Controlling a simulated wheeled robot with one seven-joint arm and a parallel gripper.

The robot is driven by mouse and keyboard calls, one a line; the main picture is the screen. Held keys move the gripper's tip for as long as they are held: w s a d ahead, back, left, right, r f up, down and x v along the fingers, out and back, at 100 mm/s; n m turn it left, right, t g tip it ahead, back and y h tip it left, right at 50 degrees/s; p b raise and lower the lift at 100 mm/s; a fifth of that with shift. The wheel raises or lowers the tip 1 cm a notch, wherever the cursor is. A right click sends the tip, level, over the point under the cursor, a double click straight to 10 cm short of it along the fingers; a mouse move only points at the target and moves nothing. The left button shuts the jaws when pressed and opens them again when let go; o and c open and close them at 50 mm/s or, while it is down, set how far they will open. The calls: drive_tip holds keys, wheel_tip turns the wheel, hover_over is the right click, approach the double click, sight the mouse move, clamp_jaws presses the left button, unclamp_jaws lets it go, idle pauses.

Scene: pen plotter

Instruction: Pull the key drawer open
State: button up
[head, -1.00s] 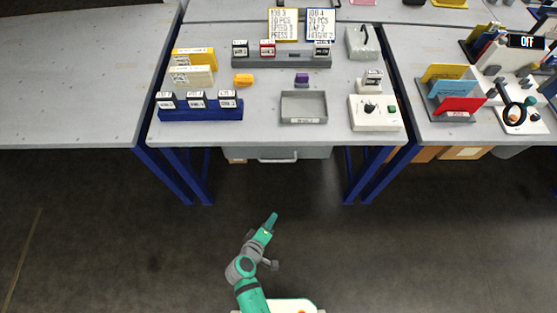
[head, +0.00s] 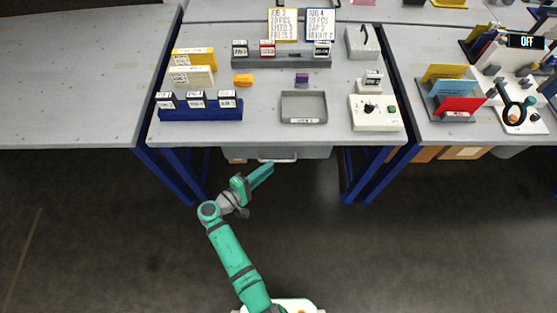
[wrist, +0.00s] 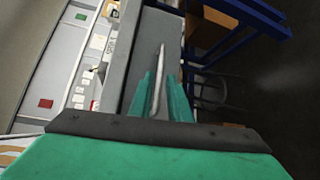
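The key drawer (head: 315,153) is a grey box under the front edge of the middle table, and it looks shut. Its pale bar handle (head: 277,159) runs along the front; in the wrist view the handle (wrist: 161,75) lies lengthwise between my fingers. My gripper (head: 270,168) is just in front of the handle, below the table edge. In the wrist view its two teal fingers (wrist: 162,82) are apart, one on each side of the bar. I cannot tell whether they touch it.
The table (head: 260,137) above carries a grey tray (head: 304,121), a blue stamp rack (head: 200,114) and a white control box (head: 375,124). Blue table legs (head: 180,175) stand left and right of the drawer. Cardboard boxes (head: 425,154) sit under the right table. The floor in front is clear.

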sight(279, 161)
drive_tip(key=x, duration=0.6)
drive_tip(key=shift+w+d+f, duration=0.1)
drive_tip(key=shift+w, duration=0.15)
drive_tip(key=shift+s, duration=0.15)
clamp_jaws()
